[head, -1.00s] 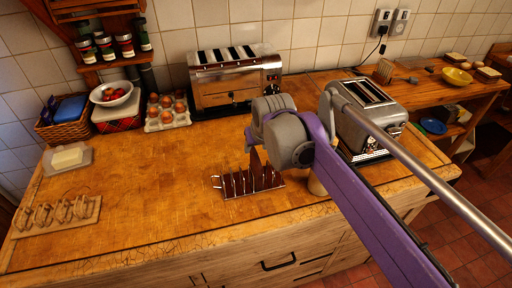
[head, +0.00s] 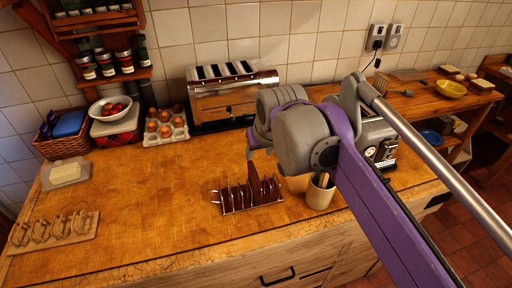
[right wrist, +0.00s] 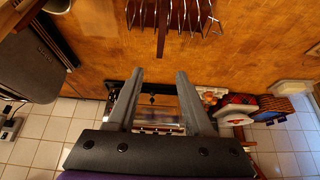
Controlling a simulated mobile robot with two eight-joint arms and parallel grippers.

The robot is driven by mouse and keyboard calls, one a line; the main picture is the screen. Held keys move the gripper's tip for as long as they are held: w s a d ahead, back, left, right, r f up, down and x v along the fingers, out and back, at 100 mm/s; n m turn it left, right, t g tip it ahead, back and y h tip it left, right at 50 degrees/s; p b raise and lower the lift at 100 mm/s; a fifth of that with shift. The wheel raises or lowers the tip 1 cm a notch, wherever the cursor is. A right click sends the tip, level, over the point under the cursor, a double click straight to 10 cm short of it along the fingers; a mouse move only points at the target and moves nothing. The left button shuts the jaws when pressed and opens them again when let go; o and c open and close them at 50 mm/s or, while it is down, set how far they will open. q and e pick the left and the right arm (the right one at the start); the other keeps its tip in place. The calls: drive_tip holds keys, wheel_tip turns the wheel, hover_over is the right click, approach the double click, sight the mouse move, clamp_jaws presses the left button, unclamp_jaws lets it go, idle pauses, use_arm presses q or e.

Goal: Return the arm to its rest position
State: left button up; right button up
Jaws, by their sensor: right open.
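My right arm comes in from the right in the head view. Its grey gripper (head: 255,150) hangs above the counter, behind and above the toast rack (head: 236,208), with its fingers partly hidden by the wrist. In the right wrist view the two fingers (right wrist: 158,80) are spread apart with nothing between them. The toast rack (right wrist: 200,28) shows at the top of that view, apart from the fingertips. My left gripper is not in view.
A wide toaster (head: 232,98) stands at the back wall, with an egg tray (head: 180,135) beside it. A second toaster (head: 384,152) is partly behind my arm. A utensil cup (head: 319,196) stands right of the rack. The counter's left middle is clear.

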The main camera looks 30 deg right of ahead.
drive_tip(key=s+a+f+n+p, duration=0.1)
drive_tip(key=s+a+f, duration=0.2)
drive_tip(key=s+f, duration=0.2)
drive_tip(key=s+a+f+n+y+p, duration=0.1)
drive_tip(key=s+a+f, duration=0.2)
drive_tip(key=s+f, duration=0.2)
drive_tip(key=s+a+f, duration=0.3)
drive_tip(key=s+f, duration=0.3)
drive_tip(key=f, duration=0.3)
drive_tip(key=shift+f+n+p, duration=0.3)
drive_tip(key=shift+n+p, duration=0.1)
drive_tip(key=shift+s, duration=0.1)
